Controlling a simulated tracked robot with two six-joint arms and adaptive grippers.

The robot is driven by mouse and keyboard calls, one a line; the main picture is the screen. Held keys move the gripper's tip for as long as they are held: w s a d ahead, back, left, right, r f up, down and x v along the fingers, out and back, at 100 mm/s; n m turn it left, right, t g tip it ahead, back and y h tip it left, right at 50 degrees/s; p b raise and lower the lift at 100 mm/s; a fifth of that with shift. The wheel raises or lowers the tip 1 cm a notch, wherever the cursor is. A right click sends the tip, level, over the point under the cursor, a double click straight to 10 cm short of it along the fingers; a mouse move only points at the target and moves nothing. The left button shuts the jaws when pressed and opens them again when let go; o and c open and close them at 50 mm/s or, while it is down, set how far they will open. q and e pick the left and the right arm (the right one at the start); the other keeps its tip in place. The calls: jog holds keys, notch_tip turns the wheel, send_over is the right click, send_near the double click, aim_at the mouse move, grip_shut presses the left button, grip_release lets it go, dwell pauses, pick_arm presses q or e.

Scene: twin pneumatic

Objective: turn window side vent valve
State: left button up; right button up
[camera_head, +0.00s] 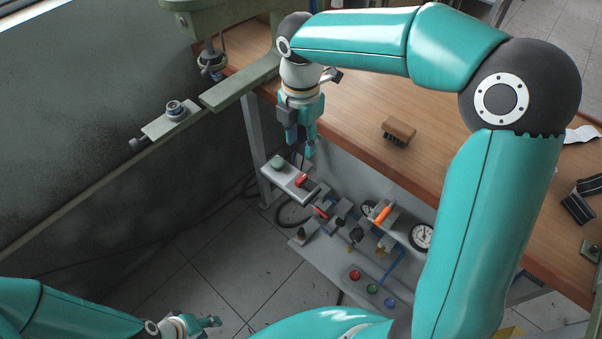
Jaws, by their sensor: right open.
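A pneumatic panel (330,272) stands below the wooden table's edge. On it are a small valve with a red handle (320,212), a dark valve knob (338,222) and a valve with an orange handle (382,215). I cannot tell for sure which is the window side vent valve. My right gripper (301,143) is open and empty, pointing down above the grey box (288,182) with a green knob (277,162) and a red knob (301,180). It appears apart from them. My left gripper (211,321) is low at the bottom left, far from the panel; its jaw opening is unclear.
Two round gauges, one black-rimmed (421,237), sit at the panel's right. Red (354,275), green and blue buttons line its front. A brown brush (398,131) lies on the table (350,90). A green rail (100,180) runs along the wall. The tiled floor (215,240) is open.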

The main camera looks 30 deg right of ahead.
aim_at(301, 177)
notch_tip(301, 177, down, 13)
jog(key=shift+r, duration=0.1)
dwell(0.3)
grip_shut()
